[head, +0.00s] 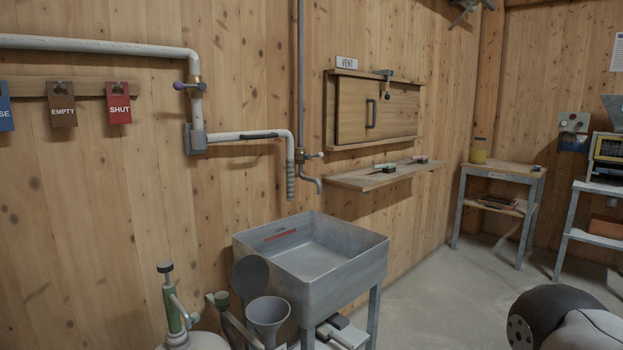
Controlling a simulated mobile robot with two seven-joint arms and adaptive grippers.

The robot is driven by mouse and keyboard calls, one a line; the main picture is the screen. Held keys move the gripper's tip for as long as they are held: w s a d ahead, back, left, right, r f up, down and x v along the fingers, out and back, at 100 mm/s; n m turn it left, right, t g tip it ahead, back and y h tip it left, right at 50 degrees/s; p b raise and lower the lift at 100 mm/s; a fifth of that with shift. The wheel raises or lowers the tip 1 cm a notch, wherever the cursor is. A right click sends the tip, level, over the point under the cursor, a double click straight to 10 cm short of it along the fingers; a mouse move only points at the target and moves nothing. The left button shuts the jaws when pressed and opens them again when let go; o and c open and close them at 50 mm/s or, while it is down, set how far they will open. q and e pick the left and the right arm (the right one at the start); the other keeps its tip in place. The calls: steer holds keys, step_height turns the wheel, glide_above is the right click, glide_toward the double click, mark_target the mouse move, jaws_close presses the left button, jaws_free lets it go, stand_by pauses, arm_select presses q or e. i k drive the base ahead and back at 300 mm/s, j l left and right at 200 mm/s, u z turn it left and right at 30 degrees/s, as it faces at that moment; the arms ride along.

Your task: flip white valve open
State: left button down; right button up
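A small valve with a pale, whitish lever (314,155) sits on the thin vertical pipe above the metal basin, with a curved spout below it. I take this to be the white valve; its lever appears to point sideways, across the pipe. Another valve with a bluish-purple lever (184,86) sits on the thick pale pipe to the left. A dark lever (259,135) lies along the horizontal pipe below that. Neither gripper shows in the head view. Only a dark, rounded part of my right arm is at the bottom right.
A grey metal basin (372,262) stands below the spout. A wall shelf (350,180) with small items and a wooden vent hatch (351,112) are to its right. A funnel (268,312) and green-fitted tank (172,310) stand in front.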

mark_target(321, 154)
steer(key=i+l+u, duration=0.25)
steer(key=l+u, duration=0.2)
steer(key=l, duration=0.25)
steer(key=i+l+u, duration=0.15)
steer(key=l+u, duration=0.3)
steer(key=l, duration=0.25)
steer(key=l+u, duration=0.45)
steer(key=l, duration=0.3)
